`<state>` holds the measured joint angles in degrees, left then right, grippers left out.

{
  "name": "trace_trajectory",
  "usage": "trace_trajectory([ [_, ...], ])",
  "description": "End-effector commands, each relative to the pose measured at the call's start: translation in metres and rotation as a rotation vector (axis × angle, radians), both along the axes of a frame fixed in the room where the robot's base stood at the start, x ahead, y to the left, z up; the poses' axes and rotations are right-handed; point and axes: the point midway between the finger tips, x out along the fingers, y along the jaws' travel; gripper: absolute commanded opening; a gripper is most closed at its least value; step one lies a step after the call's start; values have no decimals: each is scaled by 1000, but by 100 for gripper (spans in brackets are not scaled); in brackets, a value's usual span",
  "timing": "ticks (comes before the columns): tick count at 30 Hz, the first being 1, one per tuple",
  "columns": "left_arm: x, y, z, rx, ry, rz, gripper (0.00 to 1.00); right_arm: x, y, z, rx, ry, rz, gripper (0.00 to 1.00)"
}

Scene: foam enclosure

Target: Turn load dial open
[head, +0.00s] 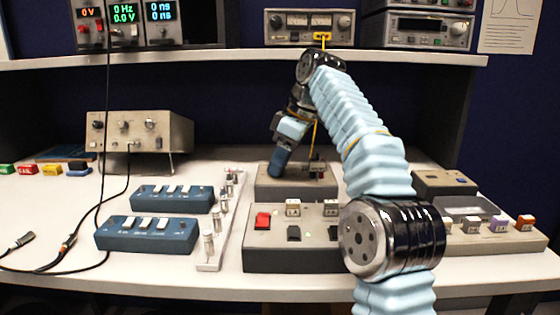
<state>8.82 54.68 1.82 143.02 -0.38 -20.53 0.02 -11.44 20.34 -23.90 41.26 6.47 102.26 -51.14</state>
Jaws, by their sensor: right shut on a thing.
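My right gripper (279,163) reaches down from my light-blue sleeved arm onto the left part of the top of a small grey box (297,188) at the middle back of the bench. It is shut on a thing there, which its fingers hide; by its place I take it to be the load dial. The dial's marks and its angle cannot be seen. A few small dark posts or knobs show on the right part of the same box. My left gripper is not in view.
A grey switch panel (270,241) with a red rocker stands in front of the box, partly behind my right arm. Blue switch boxes (150,233), a white rail of posts (208,265) and black cables lie left. A shelf (230,60) with instruments runs above.

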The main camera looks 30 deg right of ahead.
Motion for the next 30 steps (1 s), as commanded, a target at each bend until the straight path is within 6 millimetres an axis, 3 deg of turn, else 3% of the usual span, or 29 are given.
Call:
trace_trajectory([
  [20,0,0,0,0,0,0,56,0,0,-1,-1,1,63,0],
  [21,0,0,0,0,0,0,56,0,0,-1,-1,1,63,34],
  [25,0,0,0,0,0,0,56,0,0,-1,-1,2,62,54],
  [30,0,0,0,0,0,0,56,0,0,0,-1,2,62,56],
])
